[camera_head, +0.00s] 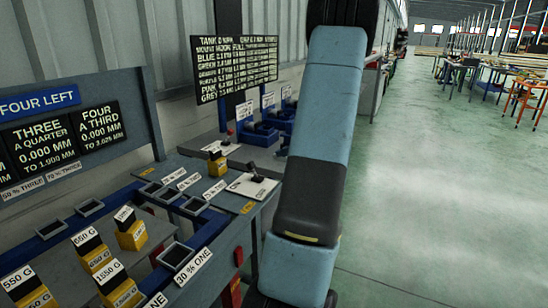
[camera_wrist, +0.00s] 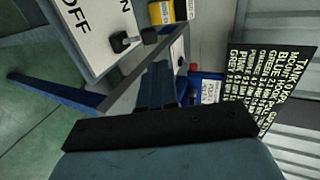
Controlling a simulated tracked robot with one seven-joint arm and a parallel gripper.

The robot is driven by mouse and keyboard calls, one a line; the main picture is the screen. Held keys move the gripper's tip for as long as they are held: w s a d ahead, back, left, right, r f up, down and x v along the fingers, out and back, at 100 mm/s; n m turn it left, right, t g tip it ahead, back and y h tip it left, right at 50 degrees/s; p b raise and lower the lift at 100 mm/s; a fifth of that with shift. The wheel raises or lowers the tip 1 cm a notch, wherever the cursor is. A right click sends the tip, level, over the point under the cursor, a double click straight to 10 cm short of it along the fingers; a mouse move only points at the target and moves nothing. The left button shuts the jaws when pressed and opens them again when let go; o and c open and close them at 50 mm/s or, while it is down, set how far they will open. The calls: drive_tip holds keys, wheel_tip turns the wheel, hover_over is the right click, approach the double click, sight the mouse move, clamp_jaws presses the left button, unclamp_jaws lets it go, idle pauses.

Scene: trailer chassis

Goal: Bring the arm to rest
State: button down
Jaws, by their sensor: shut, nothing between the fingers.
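My arm (camera_head: 325,130) stands upright in the head view, with blue-grey links and a dark joint section. It hangs in front of the bench's right end. My gripper (camera_wrist: 160,75) shows in the wrist view, dark and shut, with nothing held. It points past a white switch panel marked OFF (camera_wrist: 85,35). I see no contact between the gripper and the panel or the bench. The gripper does not show clearly in the head view.
The bench (camera_head: 190,170) at left holds several yellow weight blocks (camera_head: 130,235) and a lever switch panel (camera_head: 252,185). A black text board (camera_head: 235,65) stands behind; it shows in the wrist view too (camera_wrist: 265,85). The green floor (camera_head: 440,200) at right is clear.

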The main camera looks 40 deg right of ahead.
drive_tip(key=shift+s+d+r, duration=0.2)
drive_tip(key=shift+s+r, duration=0.1)
drive_tip(key=shift+s, duration=0.2)
drive_tip(key=s+a+r+n+g+y, duration=0.1)
drive_tip(key=a+r+n+g, duration=0.3)
drive_tip(key=a, duration=1)
drive_tip(key=s+a+r+n+g, duration=0.1)
drive_tip(key=a+r+n+g, duration=0.35)
drive_tip(key=a, duration=0.95)
drive_tip(key=s+a+r+n+t+h, duration=0.1)
drive_tip(key=s+a+r+n+h, duration=0.1)
drive_tip(key=s+a, duration=0.5)
drive_tip(key=s+a+r+n+t+h, duration=0.1)
drive_tip(key=s+a+r+n+h, duration=0.2)
drive_tip(key=s, duration=0.7)
drive_tip(key=a+r, duration=0.2)
drive_tip(key=a, duration=0.2)
drive_tip(key=shift+s, duration=0.35)
